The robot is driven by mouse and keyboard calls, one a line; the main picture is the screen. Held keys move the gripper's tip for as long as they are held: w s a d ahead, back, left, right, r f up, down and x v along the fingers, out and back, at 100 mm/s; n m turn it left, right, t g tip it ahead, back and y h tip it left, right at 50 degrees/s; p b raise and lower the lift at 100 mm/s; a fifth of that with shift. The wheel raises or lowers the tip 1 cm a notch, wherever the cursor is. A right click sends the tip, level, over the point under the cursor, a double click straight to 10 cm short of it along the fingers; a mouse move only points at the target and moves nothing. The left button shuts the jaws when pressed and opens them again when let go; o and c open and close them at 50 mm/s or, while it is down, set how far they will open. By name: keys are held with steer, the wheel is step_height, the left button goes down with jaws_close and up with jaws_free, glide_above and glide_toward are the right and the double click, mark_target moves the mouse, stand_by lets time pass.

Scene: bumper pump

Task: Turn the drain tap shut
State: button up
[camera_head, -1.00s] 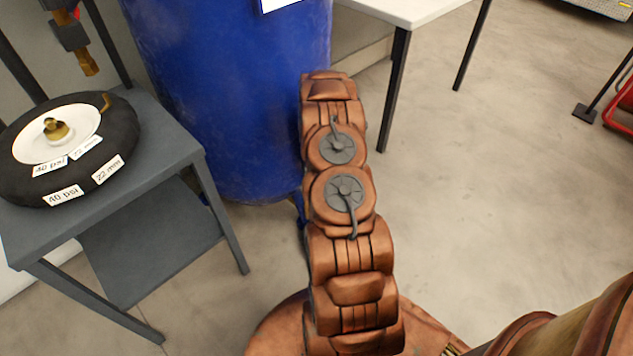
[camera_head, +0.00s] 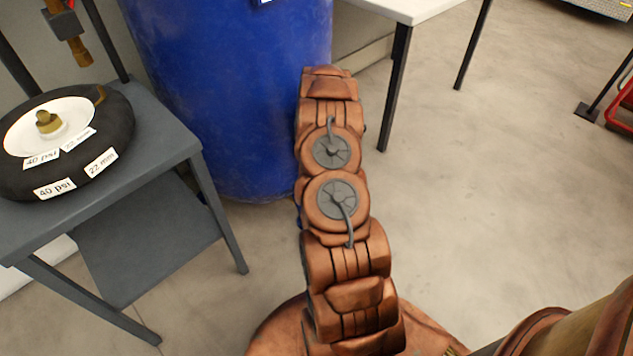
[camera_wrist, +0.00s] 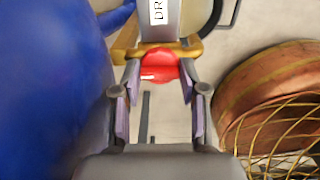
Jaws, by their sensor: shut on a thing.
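The drain tap shows in the wrist view, with a red handle (camera_wrist: 158,66) and a brass-coloured body (camera_wrist: 190,51) behind it. A white label (camera_wrist: 158,12) beginning "DR" is just above it, cut off by the picture's top edge. My gripper (camera_wrist: 159,79) has one finger on each side of the red handle and is shut on it. How far the tap is turned is hard to tell. In the head view my arm reaches beside the blue drum, and the gripper and tap are hidden.
The large blue drum (camera_head: 235,100) stands close left of my arm; it also fills the left of the wrist view (camera_wrist: 50,80). A grey table (camera_head: 165,150) at left holds a black tyre (camera_head: 105,125). A white-topped table (camera_head: 415,8) stands at back right.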

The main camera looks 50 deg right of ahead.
steer(key=shift+a, duration=0.1)
steer(key=o, duration=1.1)
steer(key=shift+o, duration=0.2)
steer(key=shift+r, duration=0.85)
step_height(320, 180, up, 10)
steer(key=shift+r, duration=0.15)
